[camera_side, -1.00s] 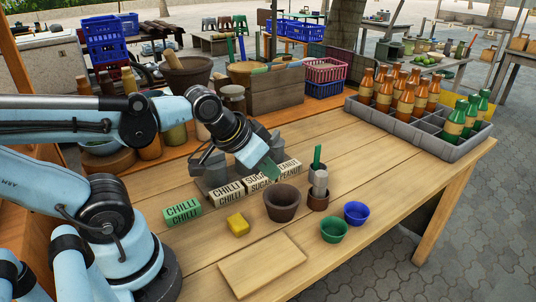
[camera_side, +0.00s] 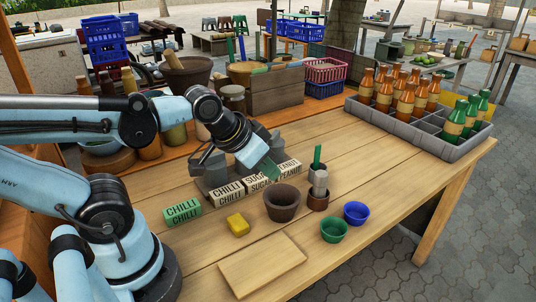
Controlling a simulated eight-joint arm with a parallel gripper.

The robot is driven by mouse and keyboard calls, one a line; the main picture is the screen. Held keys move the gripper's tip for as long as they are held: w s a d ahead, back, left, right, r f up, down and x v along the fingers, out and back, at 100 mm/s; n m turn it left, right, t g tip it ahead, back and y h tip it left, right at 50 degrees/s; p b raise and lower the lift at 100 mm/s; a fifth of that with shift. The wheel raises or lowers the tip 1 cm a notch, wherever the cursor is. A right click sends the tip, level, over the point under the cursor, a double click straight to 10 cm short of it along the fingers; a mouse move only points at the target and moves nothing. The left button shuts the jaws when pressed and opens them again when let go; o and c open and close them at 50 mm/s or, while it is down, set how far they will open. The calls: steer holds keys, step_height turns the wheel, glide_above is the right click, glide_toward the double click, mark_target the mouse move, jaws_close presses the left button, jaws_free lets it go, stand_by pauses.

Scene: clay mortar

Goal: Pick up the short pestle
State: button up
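A dark brown clay mortar (camera_side: 282,204) stands on the wooden table, right of centre, and looks empty. Just to its right, a small brown cup (camera_side: 318,201) holds a grey, blunt-ended piece (camera_side: 320,181) and a taller green piece (camera_side: 317,155), both upright. The grey piece looks like the short pestle, but I cannot be sure. My gripper (camera_side: 270,170) hangs behind and left of the mortar, above the printed blocks, apart from the cup.
Labelled chilli, sugar and peanut blocks (camera_side: 228,194) lie under and left of my gripper. A yellow block (camera_side: 238,225), wooden board (camera_side: 262,265), green cup (camera_side: 334,229) and blue cup (camera_side: 356,212) are in front. A grey bottle crate (camera_side: 407,130) stands at the back right; table between is clear.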

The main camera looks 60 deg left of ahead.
steer(key=o, duration=1)
steer(key=shift+o, duration=0.2)
